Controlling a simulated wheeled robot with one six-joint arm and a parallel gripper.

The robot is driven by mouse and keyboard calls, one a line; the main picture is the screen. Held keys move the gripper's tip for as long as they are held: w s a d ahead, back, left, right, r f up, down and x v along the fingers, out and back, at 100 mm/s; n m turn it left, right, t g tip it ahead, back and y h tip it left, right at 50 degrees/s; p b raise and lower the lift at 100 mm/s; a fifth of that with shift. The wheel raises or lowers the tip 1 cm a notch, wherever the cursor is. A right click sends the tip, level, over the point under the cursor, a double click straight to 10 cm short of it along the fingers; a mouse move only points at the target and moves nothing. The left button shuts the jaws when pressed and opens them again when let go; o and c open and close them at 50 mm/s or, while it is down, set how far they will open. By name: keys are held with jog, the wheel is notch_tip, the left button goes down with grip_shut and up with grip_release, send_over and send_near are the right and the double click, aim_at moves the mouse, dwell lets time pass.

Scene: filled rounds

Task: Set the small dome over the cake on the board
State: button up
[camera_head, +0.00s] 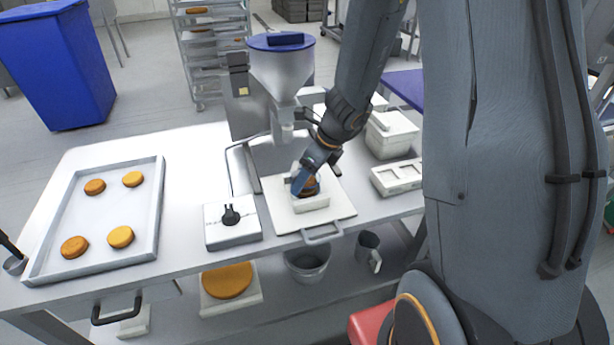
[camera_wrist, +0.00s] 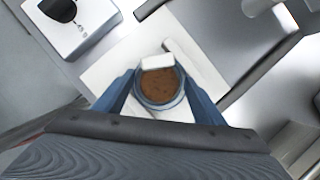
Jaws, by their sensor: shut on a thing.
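My gripper (camera_head: 305,183) is low over the white board (camera_head: 335,200) on the table. In the wrist view its two blue fingers (camera_wrist: 160,92) press on both sides of a round thing with a blue-grey rim, which I take to be the small dome (camera_wrist: 146,101). A brown round surface, apparently the cake (camera_wrist: 160,86), shows inside that rim. A white block (camera_head: 312,203) is at its near side and partly hides it in the head view. Whether the rim touches the board (camera_wrist: 103,75) I cannot tell.
A filler with a hopper (camera_head: 283,70) stands close behind the board. A white box with a black knob (camera_head: 232,222) is to the left. A tray (camera_head: 105,205) with several cakes lies further left. A white mould (camera_head: 397,177) and a white bin (camera_head: 390,135) are at right.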

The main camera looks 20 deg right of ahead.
jog(key=shift+f, duration=0.25)
dwell(0.3)
jog(key=o, duration=1.1)
jog(key=shift+o, duration=0.6)
jog(key=shift+r, duration=0.1)
jog(key=shift+o, duration=0.7)
jog(key=shift+r, duration=0.15)
jog(key=shift+o, duration=0.5)
jog(key=shift+r+p, duration=3.3)
jog(key=shift+p, duration=0.5)
jog(key=s+r+n+g+h+b, duration=0.1)
jog(key=s+r+n+b, duration=0.1)
jog(key=s+n, duration=0.6)
jog(key=s+r+n+g+h+b, duration=0.1)
jog(key=s+n, duration=0.8)
jog(key=n, duration=1)
jog(key=shift+a+r+h+b, duration=0.2)
jog(key=shift+r+h+b, duration=0.3)
jog(key=shift+r+b, duration=0.45)
